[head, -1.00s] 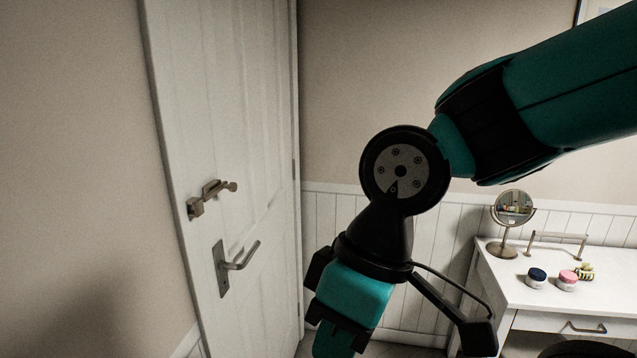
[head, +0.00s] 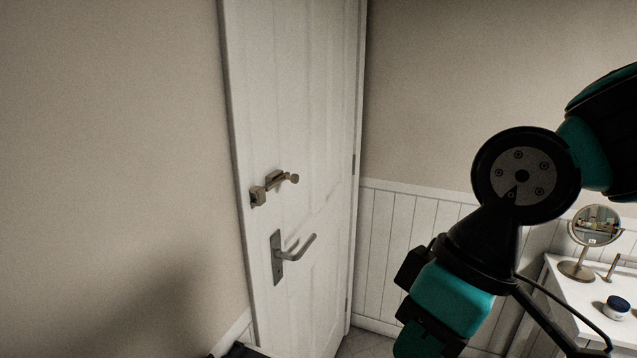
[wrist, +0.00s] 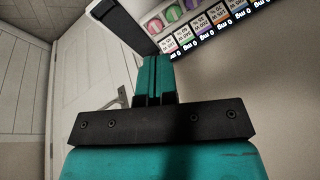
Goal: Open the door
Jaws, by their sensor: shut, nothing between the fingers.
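The white panelled door (head: 295,120) stands left of centre in the head view and looks closed. A metal lever handle (head: 297,247) on a plate sticks out to the right, and a metal latch (head: 276,186) sits above it near the door's left edge. I cannot tell whether the latch is fastened. My teal and black gripper is right of the door and apart from it; its fingertips are below the head view. In the wrist view, its fingers (wrist: 154,75) are shut and empty, with the door (wrist: 85,75) and part of the handle (wrist: 122,97) behind.
A white dressing table (head: 577,300) stands at the right, with a round mirror (head: 596,226) and a small jar (head: 616,307) on it. White wall panelling (head: 385,250) lies right of the door.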

